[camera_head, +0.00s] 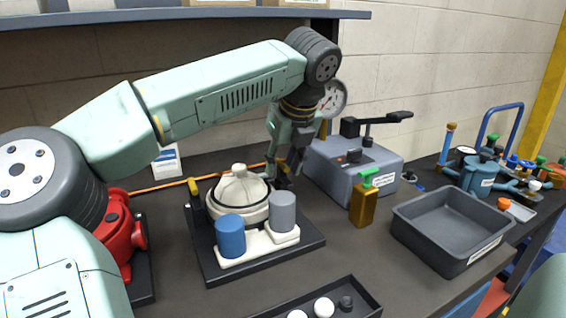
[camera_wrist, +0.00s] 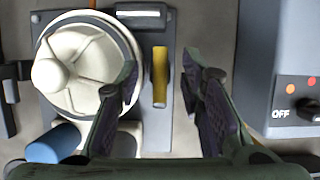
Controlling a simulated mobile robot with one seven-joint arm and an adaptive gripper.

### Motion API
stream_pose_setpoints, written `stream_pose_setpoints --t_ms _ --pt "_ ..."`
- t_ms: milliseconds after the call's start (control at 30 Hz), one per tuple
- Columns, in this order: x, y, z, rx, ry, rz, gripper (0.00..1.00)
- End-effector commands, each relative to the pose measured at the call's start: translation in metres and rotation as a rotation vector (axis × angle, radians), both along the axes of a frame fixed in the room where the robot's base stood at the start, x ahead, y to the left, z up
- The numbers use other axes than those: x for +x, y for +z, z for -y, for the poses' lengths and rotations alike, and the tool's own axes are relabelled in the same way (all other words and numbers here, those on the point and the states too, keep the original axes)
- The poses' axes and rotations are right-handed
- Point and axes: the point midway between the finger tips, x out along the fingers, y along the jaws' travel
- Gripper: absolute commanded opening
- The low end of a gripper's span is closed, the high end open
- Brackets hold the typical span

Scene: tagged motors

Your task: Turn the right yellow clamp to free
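The right yellow clamp (camera_wrist: 159,77) shows in the wrist view as an upright bar just right of the cream domed housing (camera_wrist: 85,65); in the head view I cannot make it out behind my gripper. My gripper (camera_wrist: 160,82) is open, its two dark fingers on either side of the clamp, with gaps on both sides. I cannot tell whether the fingertips reach down to its height. In the head view, my gripper (camera_head: 284,178) is at the right rim of the domed housing (camera_head: 240,187). The left yellow clamp (camera_head: 193,186) is at the housing's other side.
Blue (camera_head: 231,238) and grey (camera_head: 282,212) cylinders stand in front of the housing on the dark base plate (camera_head: 225,275). A grey box (camera_head: 325,170) stands close right of my gripper, with a brown bottle (camera_head: 363,206) and an empty grey tray (camera_head: 447,262) beyond.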

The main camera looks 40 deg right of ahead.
Motion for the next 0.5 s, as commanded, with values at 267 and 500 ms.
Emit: stream_pose_setpoints --t_ms 267,500 --pt "-0.011 0.027 -0.001 -0.004 -0.002 0.000 0.35" --pt "-0.031 0.075 -0.005 -0.003 -0.003 -0.001 0.35"
